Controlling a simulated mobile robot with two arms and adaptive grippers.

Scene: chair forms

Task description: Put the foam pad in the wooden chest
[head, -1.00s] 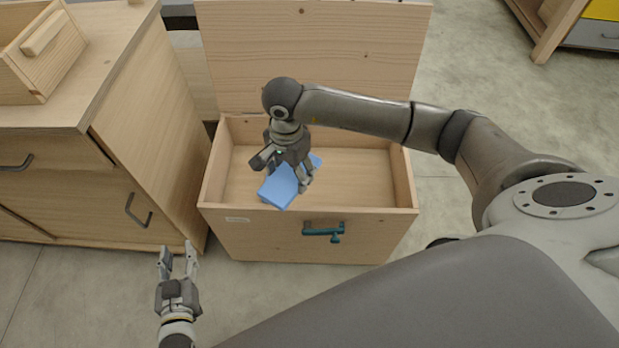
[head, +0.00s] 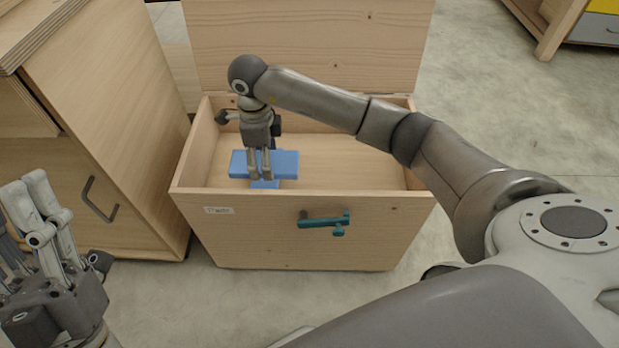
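The blue foam pad (head: 285,164) is at my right gripper, inside the open wooden chest (head: 225,217) near its front wall. My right gripper (head: 260,172) points down, with two fingers in front of the pad's near face; it looks shut on the pad, whose far side is hidden. A smaller blue part shows just below the pad; I cannot tell whether it belongs to it. Whether the pad touches the chest floor is unclear. My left gripper (head: 28,195) is open and empty at the lower left, outside the chest.
The chest lid (head: 310,45) stands raised at the back. A teal handle (head: 325,221) is on the chest's front. A wooden cabinet (head: 130,130) with a dark handle stands close on the left. Floor to the right of the chest is clear.

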